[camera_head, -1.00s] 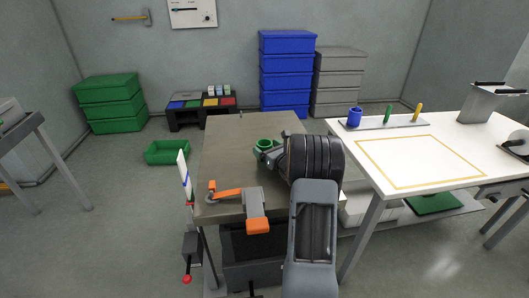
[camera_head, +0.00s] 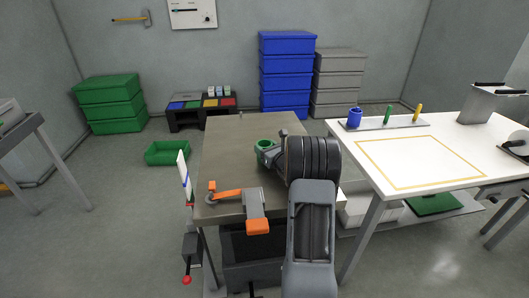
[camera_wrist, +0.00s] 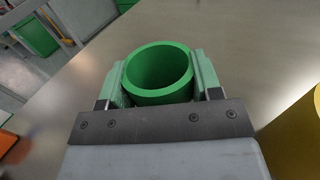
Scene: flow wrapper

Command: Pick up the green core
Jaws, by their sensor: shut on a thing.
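The green core (camera_wrist: 158,73) is a hollow green ring, held between the two pale green finger pads of my gripper (camera_wrist: 160,80) in the wrist view. The fingers press on its left and right sides. In the head view the green core (camera_head: 264,144) shows at the left tip of my gripper (camera_head: 267,151), over the grey-brown table (camera_head: 230,135). I cannot tell whether its underside touches the table top. My arm hides part of the table's right side.
An orange-handled clamp-like device (camera_head: 231,193) sits at the table's front. A green bin (camera_head: 167,152) lies on the floor at left. The table's far part is clear.

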